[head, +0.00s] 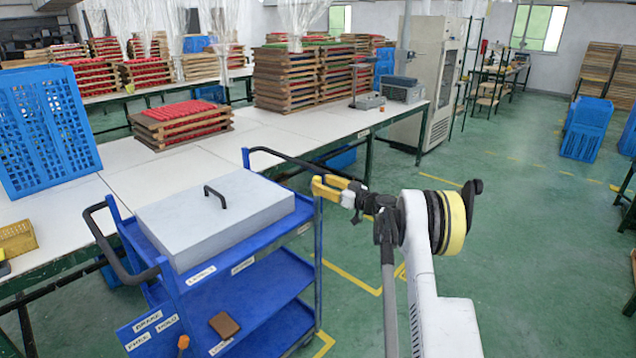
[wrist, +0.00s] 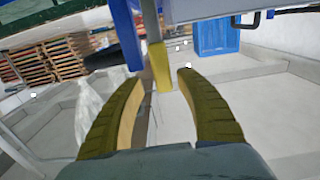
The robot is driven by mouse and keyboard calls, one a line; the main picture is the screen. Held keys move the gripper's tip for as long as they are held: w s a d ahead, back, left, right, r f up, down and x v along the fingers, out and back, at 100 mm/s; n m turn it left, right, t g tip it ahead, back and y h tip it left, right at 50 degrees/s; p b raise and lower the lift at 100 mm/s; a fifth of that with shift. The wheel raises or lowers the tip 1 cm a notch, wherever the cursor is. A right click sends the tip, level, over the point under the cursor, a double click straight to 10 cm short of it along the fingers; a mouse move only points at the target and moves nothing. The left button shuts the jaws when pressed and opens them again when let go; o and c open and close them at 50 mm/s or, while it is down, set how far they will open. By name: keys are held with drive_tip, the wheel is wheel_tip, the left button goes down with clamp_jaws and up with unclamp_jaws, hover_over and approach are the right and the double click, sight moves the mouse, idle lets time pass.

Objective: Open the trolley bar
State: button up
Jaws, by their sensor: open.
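The blue trolley (head: 125,225) stands beside the white worktable. It carries a large grey lidded box (head: 215,218) with a black handle on top. One black bar (head: 105,240) curves out from the trolley's left end. Another black bar (head: 290,157) runs along its far side toward my gripper. My gripper (head: 322,188), with yellow fingers, is open near the trolley's upper right corner. In the wrist view its fingers (wrist: 160,78) are spread, with a yellow post (wrist: 160,66) seen between and beyond the tips. I cannot tell whether they touch anything.
The trolley has a panel labelled brake, free and hold (head: 152,325), and an orange-tipped lever (head: 183,342). A brown block (head: 224,325) lies on the lower shelf. The worktable (head: 300,125) holds stacked trays. Green floor (head: 530,240) is open to the right.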

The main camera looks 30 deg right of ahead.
drive_tip(key=v, duration=0.9)
drive_tip(key=shift+s, duration=0.35)
drive_tip(key=shift+r, duration=0.1)
